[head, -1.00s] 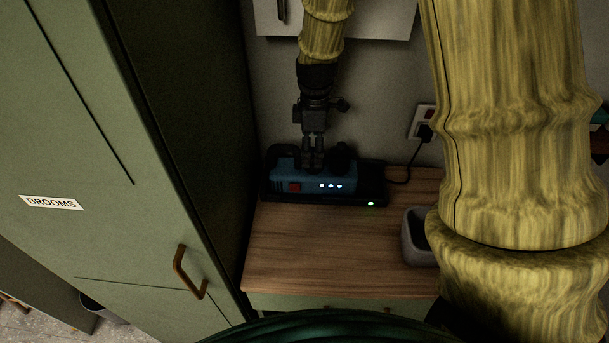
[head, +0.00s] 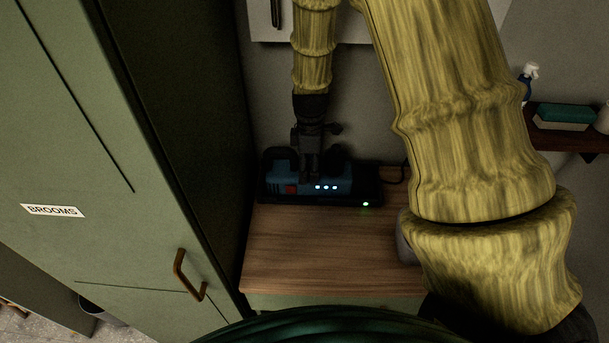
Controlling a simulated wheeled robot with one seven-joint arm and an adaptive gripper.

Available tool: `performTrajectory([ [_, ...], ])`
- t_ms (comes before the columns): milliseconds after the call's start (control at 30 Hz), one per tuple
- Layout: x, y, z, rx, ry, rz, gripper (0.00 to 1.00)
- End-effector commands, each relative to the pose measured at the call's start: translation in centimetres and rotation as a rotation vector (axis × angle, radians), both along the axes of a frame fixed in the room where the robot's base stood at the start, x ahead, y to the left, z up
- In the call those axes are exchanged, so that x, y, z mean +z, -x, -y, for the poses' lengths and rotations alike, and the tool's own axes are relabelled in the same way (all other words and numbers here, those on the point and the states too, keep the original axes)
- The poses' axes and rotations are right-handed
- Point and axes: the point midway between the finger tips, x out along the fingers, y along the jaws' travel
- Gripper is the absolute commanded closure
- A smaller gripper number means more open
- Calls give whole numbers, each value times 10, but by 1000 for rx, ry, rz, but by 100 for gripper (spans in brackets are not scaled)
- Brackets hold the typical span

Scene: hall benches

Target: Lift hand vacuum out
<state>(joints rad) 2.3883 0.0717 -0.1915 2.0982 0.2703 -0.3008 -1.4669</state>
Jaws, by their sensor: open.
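The hand vacuum (head: 270,186) is blue and dark, with a red button and several lit white-blue lights on its front. It sits in a dark charging dock (head: 372,194) with a green light, at the back of the wooden counter. My gripper (head: 311,176) points down over the middle of the vacuum, with its fingertips at the vacuum's upper part. It is open. The dark fingers blend with the vacuum, so I cannot tell whether they touch it.
A tall green cabinet (head: 120,130) labelled BROOMS stands close on the left. A grey bin (head: 404,238) on the counter is mostly hidden behind my arm. A wall shelf (head: 560,140) with a spray bottle (head: 526,82) is at right. The counter front (head: 320,255) is clear.

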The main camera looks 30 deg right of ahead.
Motion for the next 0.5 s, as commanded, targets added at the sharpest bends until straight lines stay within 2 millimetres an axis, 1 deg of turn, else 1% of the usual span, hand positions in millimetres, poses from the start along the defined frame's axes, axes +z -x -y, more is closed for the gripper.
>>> performTrajectory([
  [100, -7, 1, 0, 1, 0, -2, 0],
  [200, -11, 0, 0, 1, 1, -1, 0],
  [433, -12, 0, 0, 1, 0, 0, 0],
  [467, -12, 0, 0, 1, 0, 0, 2],
  [500, -12, 0, 0, 1, 0, 0, 9],
])
